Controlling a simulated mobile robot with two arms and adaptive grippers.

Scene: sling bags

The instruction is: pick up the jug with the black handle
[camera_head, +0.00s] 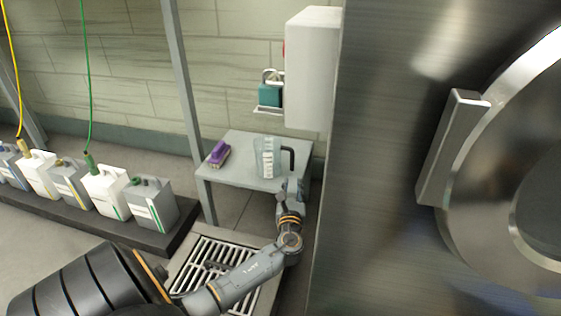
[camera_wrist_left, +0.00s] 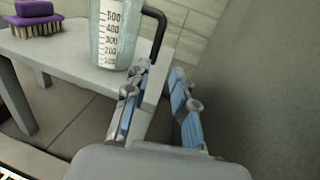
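The clear jug with the black handle (camera_head: 268,158) stands upright on a small grey table (camera_head: 235,178) in the head view. Its black handle (camera_head: 291,158) is on the right side. In the left wrist view the jug (camera_wrist_left: 112,38), with printed measuring marks, stands near the table edge and its handle (camera_wrist_left: 158,32) faces right. My left gripper (camera_head: 291,188) is just in front of the table edge, close below the handle. In the left wrist view my left gripper (camera_wrist_left: 157,95) has its fingers apart with nothing between them. My right gripper is not in view.
A purple brush (camera_head: 219,153) lies on the table's left part. A large metal machine (camera_head: 400,120) stands close on the right. A white box (camera_head: 313,65) and a shelf with a teal container (camera_head: 270,94) are above. Several canisters (camera_head: 105,190) line the left.

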